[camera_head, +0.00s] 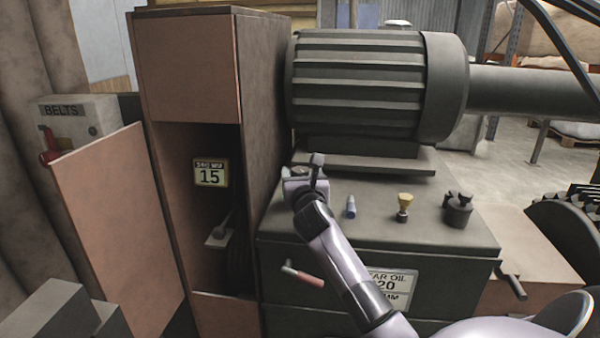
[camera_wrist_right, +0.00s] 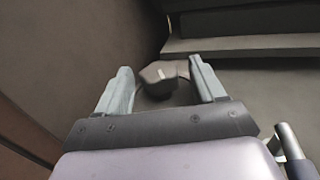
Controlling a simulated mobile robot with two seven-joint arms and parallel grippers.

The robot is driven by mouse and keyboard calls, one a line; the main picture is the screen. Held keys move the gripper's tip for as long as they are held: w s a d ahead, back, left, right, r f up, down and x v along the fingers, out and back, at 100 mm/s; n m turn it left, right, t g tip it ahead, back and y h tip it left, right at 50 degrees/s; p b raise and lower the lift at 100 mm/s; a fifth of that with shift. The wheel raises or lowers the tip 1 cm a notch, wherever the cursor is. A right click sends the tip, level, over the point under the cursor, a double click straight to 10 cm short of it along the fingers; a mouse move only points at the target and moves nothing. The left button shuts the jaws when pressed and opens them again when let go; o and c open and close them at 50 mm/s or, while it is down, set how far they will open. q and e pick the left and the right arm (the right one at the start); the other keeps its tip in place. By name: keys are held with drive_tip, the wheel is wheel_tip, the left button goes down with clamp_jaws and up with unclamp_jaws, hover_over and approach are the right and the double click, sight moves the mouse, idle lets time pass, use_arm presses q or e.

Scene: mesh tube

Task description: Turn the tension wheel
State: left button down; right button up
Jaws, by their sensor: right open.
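My right gripper (camera_head: 303,172) reaches over the back left corner of the dark green gearbox top, below the motor. In the right wrist view the right gripper (camera_wrist_right: 160,66) is open. A small dark faceted knob (camera_wrist_right: 158,78) with a pale mark on top stands between its fingers, with gaps on both sides. The knob may be the tension wheel; I cannot tell for sure. In the head view the fingers mostly hide it. My left gripper is not in view.
The ribbed motor (camera_head: 365,85) rises behind the gearbox (camera_head: 300,222). A red handle (camera_head: 305,276) sticks out in front.

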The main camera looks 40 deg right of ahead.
drive_tip(key=shift+x, duration=0.85)
drive_tip(key=c, duration=1)
drive_tip(key=shift+a+f+m+g+h+b, duration=0.1)
drive_tip(key=shift+f+m+g+h+b, duration=0.15)
drive_tip(key=shift+m+g+h+b, duration=0.7)
drive_tip(key=m+g+h+b, duration=0.2)
drive_tip(key=g+b, duration=0.2)
drive_tip(key=b, duration=0.1)
drive_tip(key=m+g+h+b, duration=0.3)
drive_tip(key=b, duration=0.2)
drive_tip(key=shift+m+g, duration=0.35)
drive_tip(key=shift+r+m+g+b, duration=0.1)
drive_tip(key=shift+m+g+b, duration=0.5)
drive_tip(key=shift+g+b, duration=0.35)
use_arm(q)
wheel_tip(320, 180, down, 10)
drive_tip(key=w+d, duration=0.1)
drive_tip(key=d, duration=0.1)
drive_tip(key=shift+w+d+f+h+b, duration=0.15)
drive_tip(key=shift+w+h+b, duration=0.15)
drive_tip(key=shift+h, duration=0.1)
use_arm(e)
drive_tip(key=shift+r+m+g, duration=0.1)
drive_tip(key=shift+m+g, duration=0.2)
drive_tip(key=shift+g, duration=0.15)
